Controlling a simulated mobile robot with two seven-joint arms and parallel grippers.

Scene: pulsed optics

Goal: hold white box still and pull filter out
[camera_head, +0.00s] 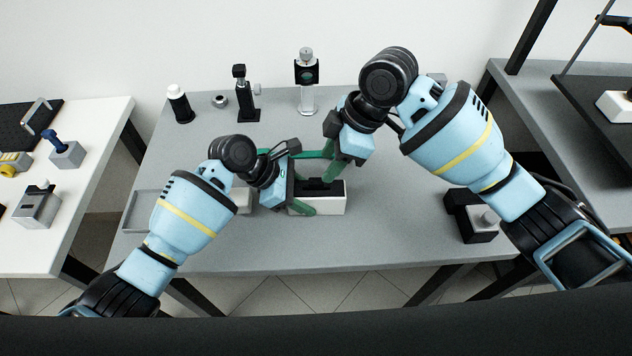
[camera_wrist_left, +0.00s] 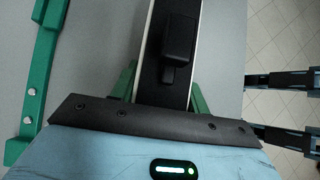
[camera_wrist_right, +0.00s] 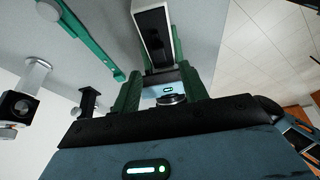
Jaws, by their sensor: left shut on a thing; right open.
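The white box (camera_head: 325,207), with a dark top, stands near the middle of the grey table. My left gripper (camera_head: 303,197) is shut on it, one green finger on each side; the left wrist view shows the box (camera_wrist_left: 146,45) between the fingers. A black block (camera_wrist_left: 180,38), likely the filter, sits on its dark top. My right gripper (camera_head: 335,166) is open and empty, above and behind the box. The right wrist view shows the box (camera_wrist_right: 156,28) beyond the right fingers, with my left gripper's blue body between them. The filter's seating is hard to see.
A green bar with silver bolts (camera_wrist_left: 40,80) lies behind the box. Black optic mounts (camera_head: 242,100) and a post with a round optic (camera_head: 307,80) stand at the back. A black block (camera_head: 470,215) is at right, a grey tray (camera_head: 132,212) at left.

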